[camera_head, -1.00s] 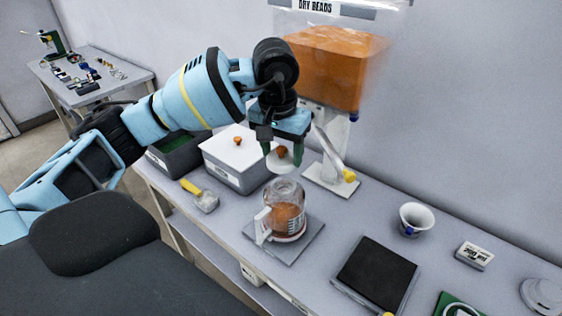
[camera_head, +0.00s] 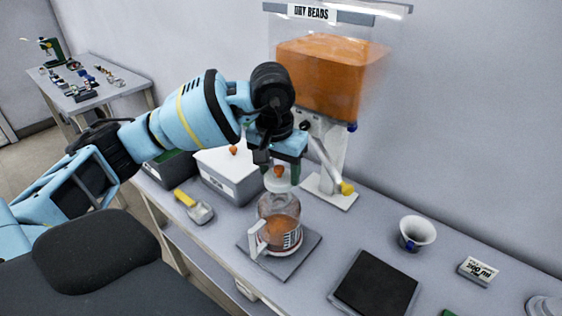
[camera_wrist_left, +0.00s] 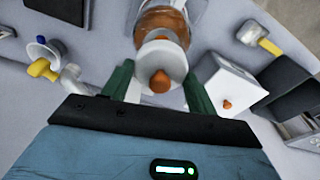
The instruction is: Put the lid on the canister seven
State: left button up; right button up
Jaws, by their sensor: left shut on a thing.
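My left gripper (camera_head: 279,171) is shut on the knob of a whitish lid (camera_head: 282,184), pointing down. The orange knob (camera_wrist_left: 159,81) sits between the green fingers in the left wrist view. The lid is held level, just above the mouth of a clear canister (camera_head: 279,208); whether they touch, I cannot tell. The canister is upright, partly filled with orange beads, with a white handle, and shows behind the lid in the left wrist view (camera_wrist_left: 160,22). Its number is not readable. It stands on a grey square pad (camera_head: 306,258). My right gripper is not in view.
A dispenser of orange beads (camera_head: 325,75) stands behind, its spout with a yellow tip (camera_head: 346,188) close by. A white box (camera_head: 222,170) and a yellow-handled scoop (camera_head: 198,210) lie left. A white cup (camera_head: 416,233) and dark pad (camera_head: 376,283) lie right.

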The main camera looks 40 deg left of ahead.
pick_arm(q)
jog(key=shift+f, duration=0.75)
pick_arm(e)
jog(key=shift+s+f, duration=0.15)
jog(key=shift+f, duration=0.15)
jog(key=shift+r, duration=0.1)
pick_arm(q)
jog(key=shift+f+b, duration=0.4)
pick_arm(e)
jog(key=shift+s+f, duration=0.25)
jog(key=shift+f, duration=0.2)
pick_arm(q)
jog(key=shift+f+b, duration=0.4)
jog(key=shift+f, duration=0.4)
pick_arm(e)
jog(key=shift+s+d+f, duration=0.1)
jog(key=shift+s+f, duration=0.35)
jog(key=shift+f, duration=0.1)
pick_arm(q)
jog(key=shift+f, duration=0.2)
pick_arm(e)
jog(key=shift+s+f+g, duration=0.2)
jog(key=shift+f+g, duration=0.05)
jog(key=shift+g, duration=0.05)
pick_arm(q)
jog(key=o, duration=1.4)
